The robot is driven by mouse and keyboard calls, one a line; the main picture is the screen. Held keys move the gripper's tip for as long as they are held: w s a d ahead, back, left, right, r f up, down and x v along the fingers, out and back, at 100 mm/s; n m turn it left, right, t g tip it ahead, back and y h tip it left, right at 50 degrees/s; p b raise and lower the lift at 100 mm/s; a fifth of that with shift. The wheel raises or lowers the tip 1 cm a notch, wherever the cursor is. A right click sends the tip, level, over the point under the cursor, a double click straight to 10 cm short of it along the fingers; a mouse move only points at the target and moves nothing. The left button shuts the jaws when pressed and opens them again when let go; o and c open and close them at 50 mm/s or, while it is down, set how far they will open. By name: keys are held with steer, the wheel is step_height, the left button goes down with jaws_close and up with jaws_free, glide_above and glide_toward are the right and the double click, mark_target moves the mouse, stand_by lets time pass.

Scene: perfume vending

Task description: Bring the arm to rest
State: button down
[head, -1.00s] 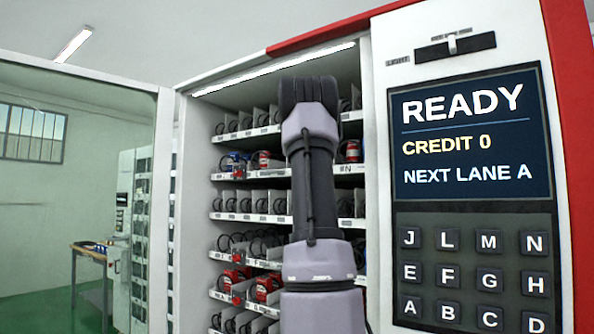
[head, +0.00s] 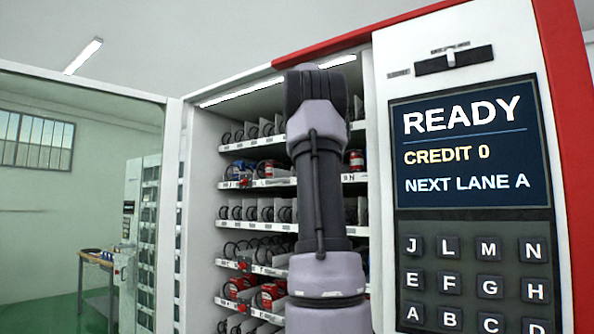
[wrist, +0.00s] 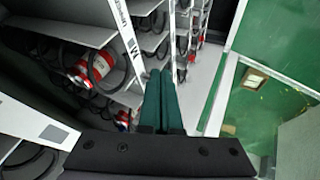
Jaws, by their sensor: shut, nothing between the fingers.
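My arm stands raised in the middle of the head view, in front of the open vending machine's shelves (head: 240,185). My gripper (wrist: 163,75) shows in the wrist view with its two dark green fingers together and nothing between them. The fingers point along the shelf fronts, close to a shelf edge with a label. In the head view the gripper's fingers are hidden behind the arm.
Red and white items (wrist: 92,65) sit in coils on a shelf. The open glass door (head: 80,190) is at left, with a wooden table (head: 95,257) beyond it.

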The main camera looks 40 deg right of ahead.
steer(key=shift+v, duration=0.8)
steer(key=shift+a, duration=0.1)
steer(key=s+a+f+m+y, duration=0.1)
steer(key=s+a+f+y, duration=0.1)
steer(key=s+a+f, duration=0.55)
steer(key=s+a+f+m+t+y, duration=0.1)
steer(key=s+a+f+m, duration=0.3)
steer(key=a, duration=0.7)
steer(key=s+a+f+n+y, duration=0.15)
steer(key=s+a+f, duration=0.25)
steer(key=a+f, duration=0.45)
steer(key=s+a+f+m+y, duration=0.1)
steer(key=s+a+f+m, duration=0.2)
steer(key=s+a+f, duration=0.4)
step_height(320, 180, down, 2)
steer(key=shift+s+f, duration=0.1)
steer(key=shift+s, duration=0.85)
